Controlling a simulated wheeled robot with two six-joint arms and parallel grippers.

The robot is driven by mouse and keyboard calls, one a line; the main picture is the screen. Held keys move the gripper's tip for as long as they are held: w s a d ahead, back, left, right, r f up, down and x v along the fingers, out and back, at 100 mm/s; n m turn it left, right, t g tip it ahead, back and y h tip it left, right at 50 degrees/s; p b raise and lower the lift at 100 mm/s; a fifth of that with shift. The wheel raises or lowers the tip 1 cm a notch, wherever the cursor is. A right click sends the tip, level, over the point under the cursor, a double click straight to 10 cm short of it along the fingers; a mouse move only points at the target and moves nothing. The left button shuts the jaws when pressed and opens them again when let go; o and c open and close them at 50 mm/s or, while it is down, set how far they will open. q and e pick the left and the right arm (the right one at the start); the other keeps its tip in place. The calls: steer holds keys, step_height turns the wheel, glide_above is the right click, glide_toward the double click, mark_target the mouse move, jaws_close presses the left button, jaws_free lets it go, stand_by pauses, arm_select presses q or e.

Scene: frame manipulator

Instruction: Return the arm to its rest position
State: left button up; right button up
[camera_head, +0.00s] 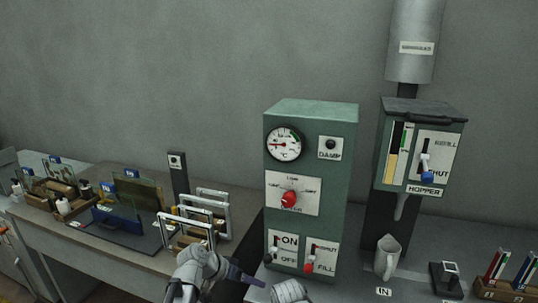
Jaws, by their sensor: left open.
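My left arm comes in at the bottom centre. Its gripper (244,277) is a small dark shape pointing right, low in front of the green machine (312,145). The gripper is open, and I see nothing between its fingers. It appears close to the machine's lower front, but I cannot tell whether they touch. My right gripper is not recognisable in view.
The machine has a gauge, a red knob and two switches. A hopper unit (420,150) hangs at the right above a pale jug (387,257). White frames (187,228) stand on the left table beside a dark board (122,236). A rack (507,290) is at bottom right.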

arm_select(q)
steer(key=s+a+f+n+g+y, duration=0.2)
steer(key=s+a+f+n+y, duration=0.15)
steer(key=s+a, duration=0.2)
steer(key=s+a+f+n+g+y, duration=0.1)
steer(key=s+a+f+n+y, duration=0.1)
steer(key=s+a+y, duration=0.4)
steer(key=s+d+m, duration=0.2)
steer(key=s+d, duration=0.1)
steer(key=d, duration=0.3)
steer(key=s+d+m+g, duration=0.1)
steer(key=s+d+m, duration=0.1)
steer(key=d, duration=0.3)
steer(key=shift+s+d+f, duration=0.2)
steer(key=shift+s+d, duration=0.15)
steer(key=shift+s, duration=0.5)
